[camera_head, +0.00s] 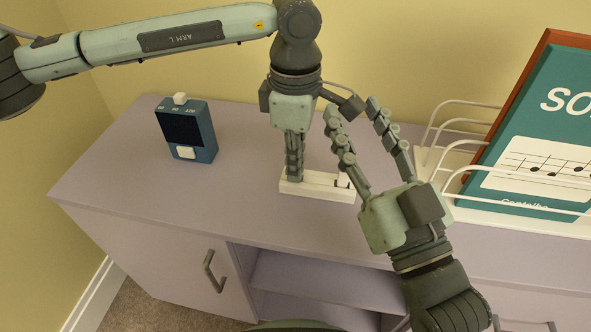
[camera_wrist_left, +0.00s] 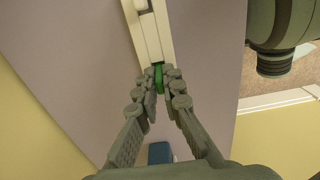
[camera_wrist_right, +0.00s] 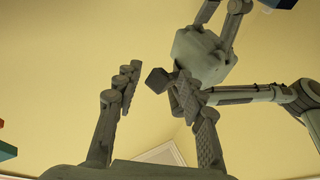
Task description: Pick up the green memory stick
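The green memory stick (camera_wrist_left: 159,78) shows in the left wrist view at the near end of a long white block (camera_wrist_left: 152,38), in line with it. It seems to be still at the block's end; whether it is plugged in is hidden. My left gripper (camera_wrist_left: 161,76) points down, its fingertips closed on both sides of the stick. In the head view the left gripper (camera_head: 293,178) stands at the left end of the white block (camera_head: 325,190), and its fingers hide the stick. My right gripper (camera_head: 352,108) is open and empty, raised in front; its spread fingers also show in the right wrist view (camera_wrist_right: 157,75).
A blue device (camera_head: 187,130) with a dark screen stands on the left of the lilac cabinet top (camera_head: 110,185). A white wire rack (camera_head: 450,165) with a teal song book (camera_head: 540,130) stands at the right. The cabinet top between device and block is clear.

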